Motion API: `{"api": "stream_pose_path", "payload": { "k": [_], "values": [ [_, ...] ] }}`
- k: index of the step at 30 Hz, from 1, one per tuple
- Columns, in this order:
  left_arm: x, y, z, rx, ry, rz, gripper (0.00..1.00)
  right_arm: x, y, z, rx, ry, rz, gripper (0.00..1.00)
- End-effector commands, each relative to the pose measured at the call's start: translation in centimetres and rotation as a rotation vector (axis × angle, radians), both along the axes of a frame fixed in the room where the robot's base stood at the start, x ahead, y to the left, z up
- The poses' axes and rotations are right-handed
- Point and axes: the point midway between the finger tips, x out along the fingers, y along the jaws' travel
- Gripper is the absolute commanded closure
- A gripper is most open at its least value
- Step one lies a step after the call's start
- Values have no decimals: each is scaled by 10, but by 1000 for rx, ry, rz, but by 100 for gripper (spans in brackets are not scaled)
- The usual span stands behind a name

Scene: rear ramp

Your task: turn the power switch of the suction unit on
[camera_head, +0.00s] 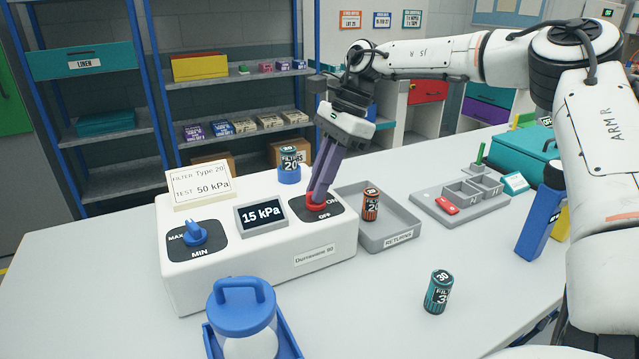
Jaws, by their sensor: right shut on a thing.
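The suction unit (262,276) is a white box on the table, left of centre. Its red power switch (316,206) sits on a dark plate (330,211) marked ON and OFF at the right of the top. My right gripper (318,192) comes down from above, and its purple fingers are shut on the red switch, hiding part of it. I cannot tell exactly which mark the switch points at. The display (262,215) reads 15 kPa. A blue dial (195,234) marked MAX and MIN is at the left. My left gripper is not in view.
A dark filter canister (289,160) stands in a blue fitting behind the switch. A returns tray (390,240) with an orange canister (370,204) lies close right. A blue-lidded jar (242,300) stands in front. A teal canister (438,292) stands on otherwise clear table at the front right.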

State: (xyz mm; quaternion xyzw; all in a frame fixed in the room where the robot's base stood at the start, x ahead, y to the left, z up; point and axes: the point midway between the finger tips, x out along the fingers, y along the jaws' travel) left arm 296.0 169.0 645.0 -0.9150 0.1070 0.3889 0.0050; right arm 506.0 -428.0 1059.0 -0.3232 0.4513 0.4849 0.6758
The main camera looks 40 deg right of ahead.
Motion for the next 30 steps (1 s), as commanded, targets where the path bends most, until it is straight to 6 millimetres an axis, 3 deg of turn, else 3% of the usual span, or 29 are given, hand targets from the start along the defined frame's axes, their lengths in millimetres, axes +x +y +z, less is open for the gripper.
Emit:
{"api": "stream_pose_path", "payload": {
  "k": [17, 18, 21, 30],
  "values": [
    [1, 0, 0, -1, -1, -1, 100, 1, -1, 1, -3, -3, 36, 100],
    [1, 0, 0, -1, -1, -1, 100, 1, -1, 1, -4, -3, 36, 88],
    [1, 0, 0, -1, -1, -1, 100, 1, -1, 1, -3, -2, 37, 71],
    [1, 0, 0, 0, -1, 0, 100, 1, -1, 1, -1, -1, 35, 70]
  ]
}}
